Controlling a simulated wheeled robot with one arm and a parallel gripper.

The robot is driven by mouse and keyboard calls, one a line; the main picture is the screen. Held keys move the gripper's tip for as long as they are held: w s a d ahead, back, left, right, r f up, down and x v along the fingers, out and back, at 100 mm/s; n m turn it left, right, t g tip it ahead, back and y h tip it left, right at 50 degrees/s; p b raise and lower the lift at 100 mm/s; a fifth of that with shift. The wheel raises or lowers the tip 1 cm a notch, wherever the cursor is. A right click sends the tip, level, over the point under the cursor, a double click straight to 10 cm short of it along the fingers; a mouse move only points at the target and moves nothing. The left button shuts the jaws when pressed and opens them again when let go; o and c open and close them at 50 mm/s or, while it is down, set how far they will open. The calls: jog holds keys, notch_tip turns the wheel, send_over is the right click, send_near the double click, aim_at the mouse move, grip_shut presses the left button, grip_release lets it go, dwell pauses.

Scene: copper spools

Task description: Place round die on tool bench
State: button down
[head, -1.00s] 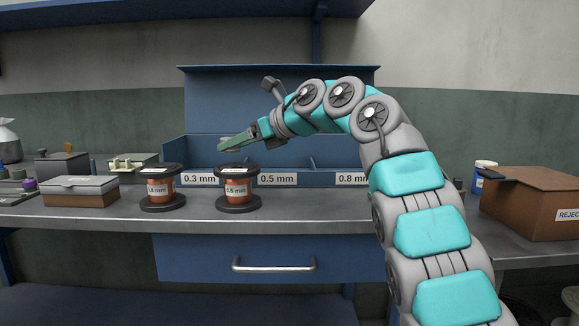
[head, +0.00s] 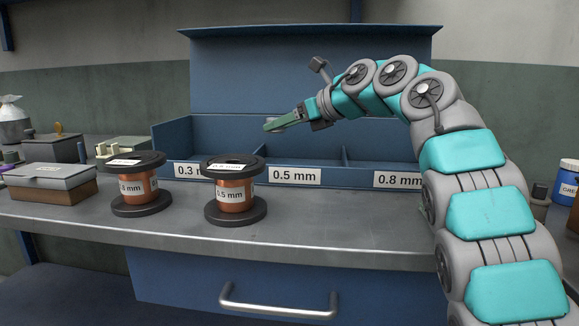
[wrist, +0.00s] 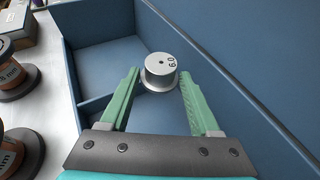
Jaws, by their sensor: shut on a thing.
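My gripper (head: 272,124) is shut on the round die, a small silver cylinder with a stepped edge, a centre hole and a printed number. The round die (wrist: 160,70) is between the green fingertips (wrist: 159,78) in the wrist view, seen from above. In the head view it is mostly hidden by the fingers. My gripper is over the blue divided bin, above the compartment labelled 0.5 mm. The grey tool bench (head: 330,228) runs across the head view below the bin.
The blue bin (head: 230,178) has dividers and labels 0.3, 0.5 and 0.8 mm. Two copper spools (head: 138,184) (head: 234,192) stand on the bench left of centre. A lidded box (head: 50,183) is at the left. The bench front right of the spools is clear.

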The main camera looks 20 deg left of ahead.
jog(key=shift+f+b, duration=1.2)
jog(key=shift+f, duration=2.55)
jog(key=shift+f, duration=0.15)
jog(key=shift+c, duration=0.6)
grip_release()
